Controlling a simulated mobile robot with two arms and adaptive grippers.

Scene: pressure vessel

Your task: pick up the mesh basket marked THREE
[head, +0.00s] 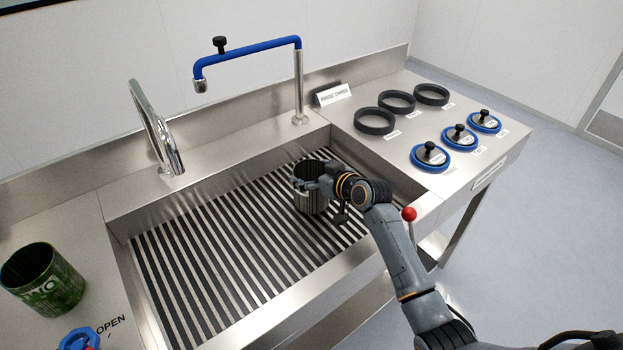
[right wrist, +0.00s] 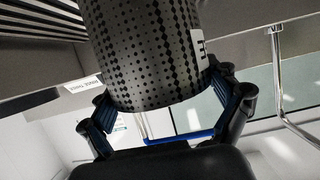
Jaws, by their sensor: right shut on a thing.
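A dark grey mesh basket (head: 308,202) is at the right end of the sink, upright with its open top showing. In the right wrist view the basket (right wrist: 150,50) fills the upper middle, with rows of dark holes and a white label only partly in sight, so its full word cannot be read. My right gripper (head: 322,186) is shut on the basket, with a finger on each side of it in the right wrist view (right wrist: 168,108). Whether the basket touches the slats or hangs just above them I cannot tell. My left gripper is not in view.
The sink has a slatted floor (head: 225,255). A green container (head: 42,280) with partly readable lettering stands at the left. Black rings (head: 375,121) and blue lids with black knobs (head: 430,156) lie on the right counter. A chrome tap (head: 158,130) and a blue-armed spout (head: 250,48) stand behind.

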